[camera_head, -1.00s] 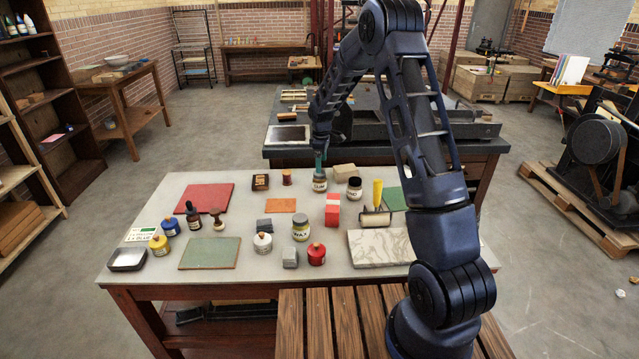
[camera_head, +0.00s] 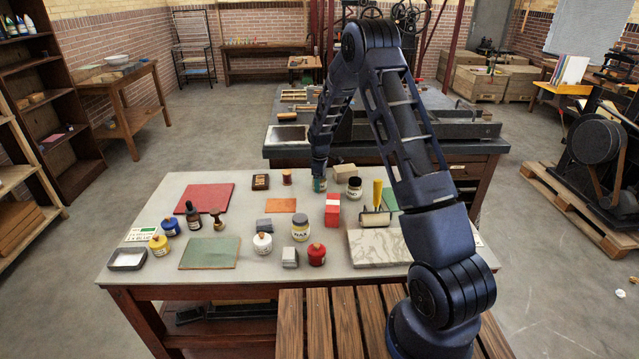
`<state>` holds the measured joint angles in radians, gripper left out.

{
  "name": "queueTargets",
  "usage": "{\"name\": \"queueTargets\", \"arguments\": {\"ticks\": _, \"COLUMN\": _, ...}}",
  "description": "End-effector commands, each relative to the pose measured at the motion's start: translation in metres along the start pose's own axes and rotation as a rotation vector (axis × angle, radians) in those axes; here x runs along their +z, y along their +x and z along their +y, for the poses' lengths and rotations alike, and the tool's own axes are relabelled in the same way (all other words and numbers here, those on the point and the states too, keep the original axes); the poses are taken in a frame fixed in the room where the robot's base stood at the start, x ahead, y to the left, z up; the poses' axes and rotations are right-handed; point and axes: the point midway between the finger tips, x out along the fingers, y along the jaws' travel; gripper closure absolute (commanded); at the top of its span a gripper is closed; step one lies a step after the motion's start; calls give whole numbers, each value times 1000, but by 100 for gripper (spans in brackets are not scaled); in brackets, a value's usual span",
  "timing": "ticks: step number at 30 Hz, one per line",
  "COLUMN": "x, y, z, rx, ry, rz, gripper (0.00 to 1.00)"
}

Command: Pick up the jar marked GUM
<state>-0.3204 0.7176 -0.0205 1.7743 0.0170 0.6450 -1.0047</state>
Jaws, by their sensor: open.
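The jar marked GUM (camera_head: 319,188) stands on the pale-topped table near its far edge, mostly hidden by my gripper. Its label could be read a second ago but is too covered and small to read now. My gripper (camera_head: 319,181) points straight down, with its teal fingers at the jar's lid and upper part. It is open. I cannot tell whether the fingers touch the jar.
A dark-lidded jar (camera_head: 354,187) and a tan block (camera_head: 344,172) stand close on the right. A red-and-white block (camera_head: 332,210) is in front, and a small reddish-brown piece (camera_head: 287,177) is left. The WAX jar (camera_head: 300,228) stands nearer me.

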Motion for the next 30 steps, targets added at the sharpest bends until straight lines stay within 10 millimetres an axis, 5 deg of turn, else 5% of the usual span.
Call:
{"name": "queueTargets", "arguments": {"ticks": 3, "x": 0, "y": 0, "z": 0, "rx": 0, "ry": 0, "rz": 0, "gripper": 23}}
{"name": "queueTargets", "arguments": {"ticks": 11, "x": 0, "y": -1, "z": 0, "rx": 0, "ry": 0, "rz": 0, "gripper": 74}}
{"name": "queueTargets", "arguments": {"ticks": 22, "x": 0, "y": -10, "z": 1, "rx": 3, "ry": 0, "rz": 2, "gripper": 74}}
{"name": "queueTargets", "arguments": {"ticks": 30, "x": 0, "y": -61, "z": 2, "rx": 5, "ry": -1, "rz": 4, "gripper": 74}}
